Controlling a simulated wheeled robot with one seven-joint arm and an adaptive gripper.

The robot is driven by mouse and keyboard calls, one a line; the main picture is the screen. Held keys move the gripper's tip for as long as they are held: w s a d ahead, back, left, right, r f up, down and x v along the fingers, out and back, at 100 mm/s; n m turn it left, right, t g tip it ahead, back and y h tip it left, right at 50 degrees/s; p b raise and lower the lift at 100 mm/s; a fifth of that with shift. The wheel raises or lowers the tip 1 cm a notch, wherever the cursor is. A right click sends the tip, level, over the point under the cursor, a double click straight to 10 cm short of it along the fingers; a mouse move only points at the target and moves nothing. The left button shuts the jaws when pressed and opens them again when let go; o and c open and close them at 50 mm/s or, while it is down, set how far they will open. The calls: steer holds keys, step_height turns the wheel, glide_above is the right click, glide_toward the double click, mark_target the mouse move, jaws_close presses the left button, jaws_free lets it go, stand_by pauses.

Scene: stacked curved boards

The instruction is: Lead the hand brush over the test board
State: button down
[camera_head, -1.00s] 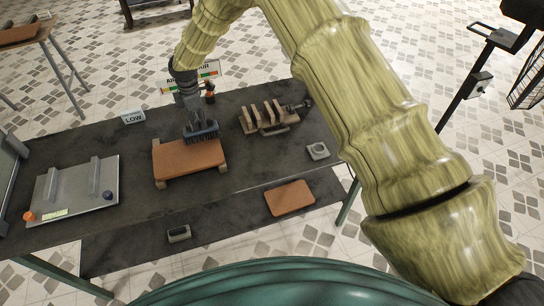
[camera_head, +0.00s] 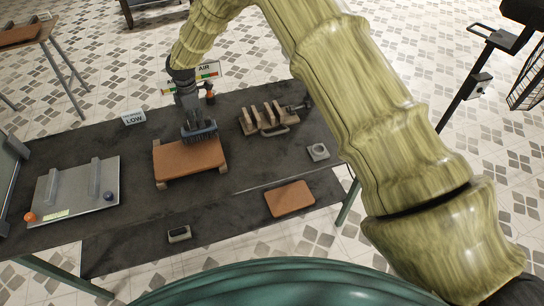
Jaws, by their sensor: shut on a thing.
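The test board (camera_head: 176,165) is a brown curved panel on pale wooden supports, left of the middle of the dark table. My gripper (camera_head: 188,108) points down over the board's far edge and is shut on the hand brush (camera_head: 200,134). The brush is dark blue-grey with its bristles facing down. The fingertips are small and partly hidden by the brush.
A wooden slotted rack (camera_head: 264,118) stands to the right. A grey metal plate (camera_head: 76,190) with two bars lies at left. A brown flat panel (camera_head: 289,198) lies near the front edge. A small grey block (camera_head: 318,152) sits right.

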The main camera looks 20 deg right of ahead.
steer(key=shift+r, duration=0.2)
steer(key=shift+r+p, duration=1.4)
steer(key=shift+r, duration=1.5)
